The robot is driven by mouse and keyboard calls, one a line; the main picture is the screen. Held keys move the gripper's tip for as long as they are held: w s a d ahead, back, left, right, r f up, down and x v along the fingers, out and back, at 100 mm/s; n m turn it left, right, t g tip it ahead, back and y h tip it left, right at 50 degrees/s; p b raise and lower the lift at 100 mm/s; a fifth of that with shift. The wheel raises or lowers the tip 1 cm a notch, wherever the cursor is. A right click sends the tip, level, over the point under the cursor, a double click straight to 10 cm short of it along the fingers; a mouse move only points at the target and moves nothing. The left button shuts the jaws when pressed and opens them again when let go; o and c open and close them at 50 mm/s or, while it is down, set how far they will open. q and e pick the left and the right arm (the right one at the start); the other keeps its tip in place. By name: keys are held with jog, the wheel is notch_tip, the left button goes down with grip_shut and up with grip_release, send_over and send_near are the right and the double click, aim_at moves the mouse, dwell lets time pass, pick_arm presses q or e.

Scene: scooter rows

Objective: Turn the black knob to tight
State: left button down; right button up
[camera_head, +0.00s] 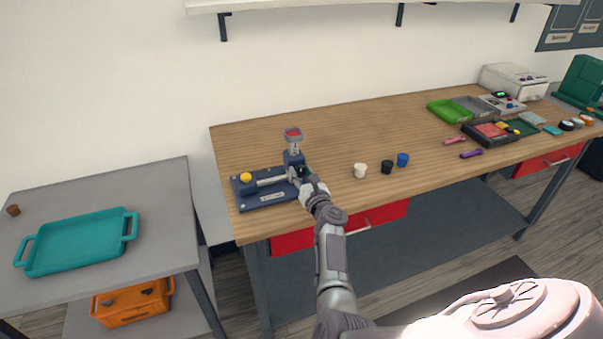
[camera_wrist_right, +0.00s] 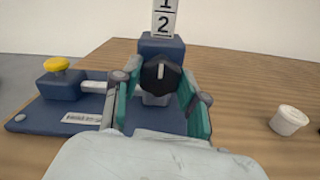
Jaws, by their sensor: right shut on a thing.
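The black knob (camera_wrist_right: 160,73) sits on the front of a dark blue upright block on a dark blue base plate (camera_head: 244,189). A pale mark on the knob's face points about straight up in the right wrist view. My right gripper (camera_wrist_right: 158,82) has its teal fingers on both sides of the knob, shut on it. In the head view the right gripper (camera_head: 305,181) reaches the block from the front and mostly hides the knob. A sign with "1" over "2" (camera_wrist_right: 164,18) stands above the block. My left gripper is not in view.
A yellow knob (camera_head: 246,177) stands at the plate's left, beside a pale rod. White (camera_head: 360,170), black (camera_head: 386,167) and blue (camera_head: 403,159) cups stand to the right. A teal tray (camera_head: 80,243) lies on the grey side table.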

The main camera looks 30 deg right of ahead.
jog(key=shift+f, duration=0.15)
jog(key=o, duration=1.1)
jog(key=shift+o, duration=0.2)
jog(key=v, duration=0.7)
jog(key=shift+s, duration=0.3)
jog(key=shift+a, duration=0.1)
